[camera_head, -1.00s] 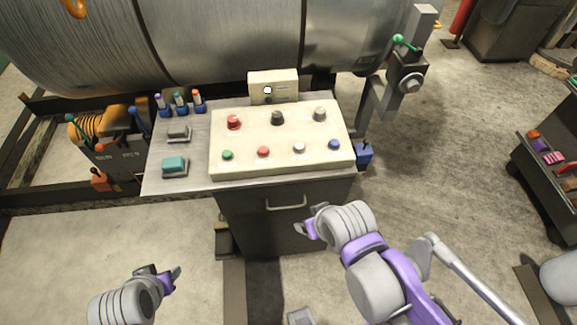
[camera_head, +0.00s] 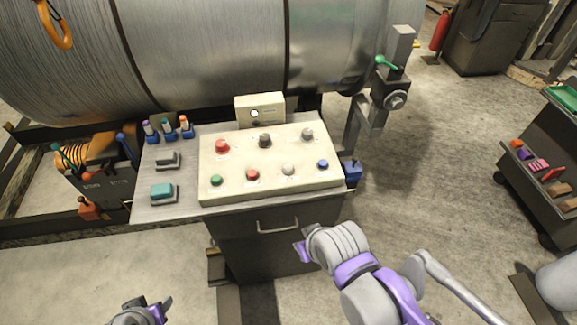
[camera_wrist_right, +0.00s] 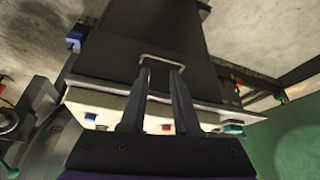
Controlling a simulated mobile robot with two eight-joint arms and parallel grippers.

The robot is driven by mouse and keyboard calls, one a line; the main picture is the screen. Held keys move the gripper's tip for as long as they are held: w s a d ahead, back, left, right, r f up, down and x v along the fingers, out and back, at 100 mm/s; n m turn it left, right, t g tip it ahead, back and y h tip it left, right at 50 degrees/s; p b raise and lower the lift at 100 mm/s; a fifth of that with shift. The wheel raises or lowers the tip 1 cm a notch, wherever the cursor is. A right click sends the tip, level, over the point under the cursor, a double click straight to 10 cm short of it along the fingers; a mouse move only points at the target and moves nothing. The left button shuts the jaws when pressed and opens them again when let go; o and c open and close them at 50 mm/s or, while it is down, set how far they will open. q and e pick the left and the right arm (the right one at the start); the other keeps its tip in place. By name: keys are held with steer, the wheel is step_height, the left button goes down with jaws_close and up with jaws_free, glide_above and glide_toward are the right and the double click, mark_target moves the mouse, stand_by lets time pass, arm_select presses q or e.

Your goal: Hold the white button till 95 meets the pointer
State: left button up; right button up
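The white button (camera_head: 288,169) sits in the front row of the beige control panel (camera_head: 328,183), between a red button (camera_head: 252,174) and a blue one (camera_head: 322,164). I cannot make out a 95 or a pointer. My right gripper (camera_head: 303,246) is in front of the cabinet, below the panel's front edge, apart from the buttons. In the right wrist view its fingers (camera_wrist_right: 161,78) are parted and empty, with part of the panel behind them. My left gripper (camera_head: 155,304) is low at the left, partly cut off, and its opening is unclear.
A beige box with a round white face (camera_head: 255,113) stands behind the panel. Red, black and grey knobs fill the back row. A teal switch (camera_head: 162,191) lies left of the panel. The cabinet handle (camera_head: 277,227) is close to my right gripper. A large drum (camera_head: 215,50) stands behind.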

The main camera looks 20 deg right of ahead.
jaws_close()
stand_by(1.3)
